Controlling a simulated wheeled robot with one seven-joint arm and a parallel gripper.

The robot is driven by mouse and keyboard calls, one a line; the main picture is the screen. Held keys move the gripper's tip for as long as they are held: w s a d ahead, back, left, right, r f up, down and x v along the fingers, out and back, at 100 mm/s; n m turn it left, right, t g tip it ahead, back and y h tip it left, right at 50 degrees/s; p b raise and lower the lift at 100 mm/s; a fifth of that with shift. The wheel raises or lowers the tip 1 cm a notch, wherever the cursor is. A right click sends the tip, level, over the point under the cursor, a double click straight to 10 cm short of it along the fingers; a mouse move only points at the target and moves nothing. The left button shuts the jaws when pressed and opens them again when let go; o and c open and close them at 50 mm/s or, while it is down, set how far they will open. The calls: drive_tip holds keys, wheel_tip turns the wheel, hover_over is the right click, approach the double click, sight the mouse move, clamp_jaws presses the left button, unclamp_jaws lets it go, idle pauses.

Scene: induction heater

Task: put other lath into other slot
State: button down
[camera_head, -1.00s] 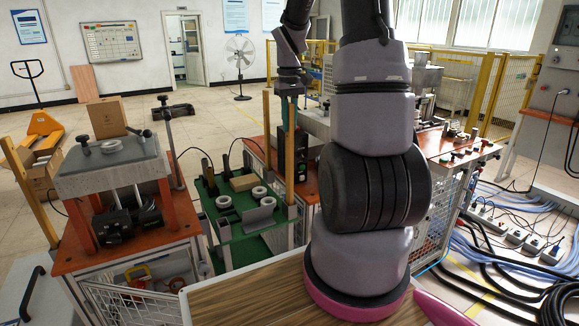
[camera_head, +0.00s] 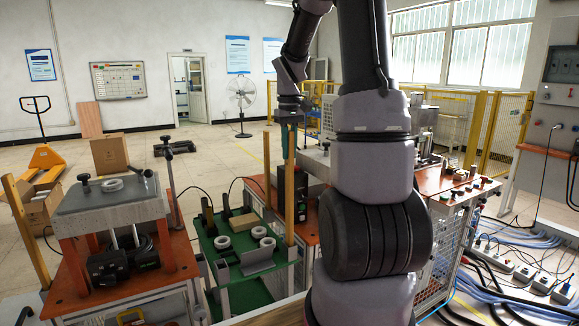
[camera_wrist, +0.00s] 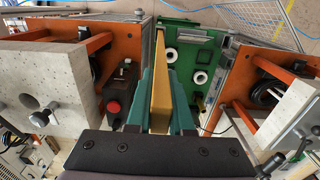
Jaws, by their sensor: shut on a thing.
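My gripper (camera_head: 289,128) is shut on the upper part of a long, upright wooden lath (camera_head: 290,190). The lath's lower end appears at the right corner of the green cart (camera_head: 262,270); I cannot tell whether it touches or sits in a slot. In the wrist view, the teal fingers of my gripper (camera_wrist: 163,78) close on the lath (camera_wrist: 160,92), which points away towards the green cart (camera_wrist: 187,47). A second lath (camera_head: 267,170) stands upright at the cart's back side. A third lath (camera_head: 23,232) leans at the far left. No slot opening is clearly visible.
White rings (camera_head: 258,232) and a wooden block (camera_head: 243,222) lie on the green cart. An orange-topped heater station (camera_head: 185,262) stands left of it, another (camera_head: 425,182) to the right. Cables and power strips (camera_head: 540,284) cover the floor at right. My arm blocks the middle.

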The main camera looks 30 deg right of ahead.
drive_tip(key=shift+r, duration=6.75)
drive_tip(key=shift+a, duration=0.1)
